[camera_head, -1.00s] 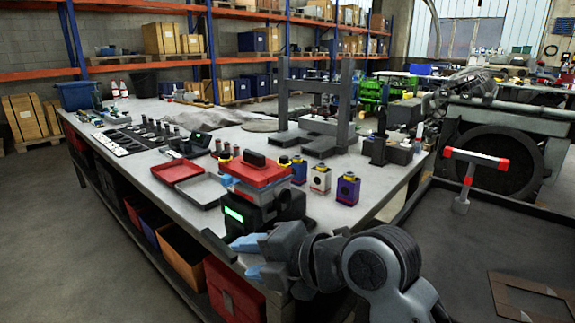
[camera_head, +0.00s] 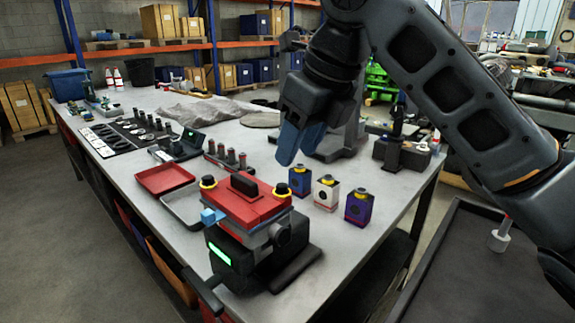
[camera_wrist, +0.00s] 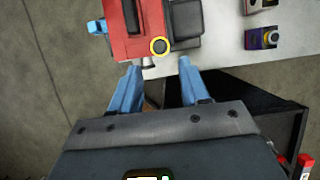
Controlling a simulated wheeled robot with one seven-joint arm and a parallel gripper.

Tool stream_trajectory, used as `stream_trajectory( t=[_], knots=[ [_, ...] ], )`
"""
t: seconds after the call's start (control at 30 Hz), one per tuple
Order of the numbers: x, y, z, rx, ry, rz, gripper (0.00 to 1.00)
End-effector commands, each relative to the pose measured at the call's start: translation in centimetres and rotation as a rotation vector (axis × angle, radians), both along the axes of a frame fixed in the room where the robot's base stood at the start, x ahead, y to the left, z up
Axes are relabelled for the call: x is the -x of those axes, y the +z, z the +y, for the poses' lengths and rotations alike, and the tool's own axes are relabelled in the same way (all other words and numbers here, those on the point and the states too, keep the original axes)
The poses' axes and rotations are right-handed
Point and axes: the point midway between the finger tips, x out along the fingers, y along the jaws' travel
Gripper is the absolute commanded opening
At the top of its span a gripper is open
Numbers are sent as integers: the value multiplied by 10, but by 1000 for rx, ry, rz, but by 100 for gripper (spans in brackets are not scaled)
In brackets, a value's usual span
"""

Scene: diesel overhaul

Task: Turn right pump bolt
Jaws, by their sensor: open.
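The red pump unit (camera_head: 243,203) stands on the near part of the bench, with a green-lit panel on its front. A black bolt with a yellow ring sits at each top corner: the left bolt (camera_head: 208,183) and the right bolt (camera_head: 281,190). My gripper (camera_head: 287,160) is raised beyond the right bolt in the picture, its blue fingers pointing down. In the wrist view, my gripper (camera_wrist: 159,65) is open and empty. One yellow-ringed bolt (camera_wrist: 160,46) lies just past its fingertips, between their lines; I cannot tell which. The fingers look apart from it.
Blue, white and purple canisters (camera_head: 357,206) stand right of the pump. A red open tray (camera_head: 164,178) and a grey tray (camera_head: 183,206) lie to its left. A dark press stand is behind my gripper.

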Motion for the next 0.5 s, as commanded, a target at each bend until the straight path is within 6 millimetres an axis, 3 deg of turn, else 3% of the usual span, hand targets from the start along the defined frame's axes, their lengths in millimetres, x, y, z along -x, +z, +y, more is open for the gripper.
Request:
stream_trajectory(
  t=[0.3, 0.5],
  knots=[
    [-10, -44, 14, -2, -3, 4, 46],
    [-16, -62, 21, -3, -3, 2, 46]
  ],
)
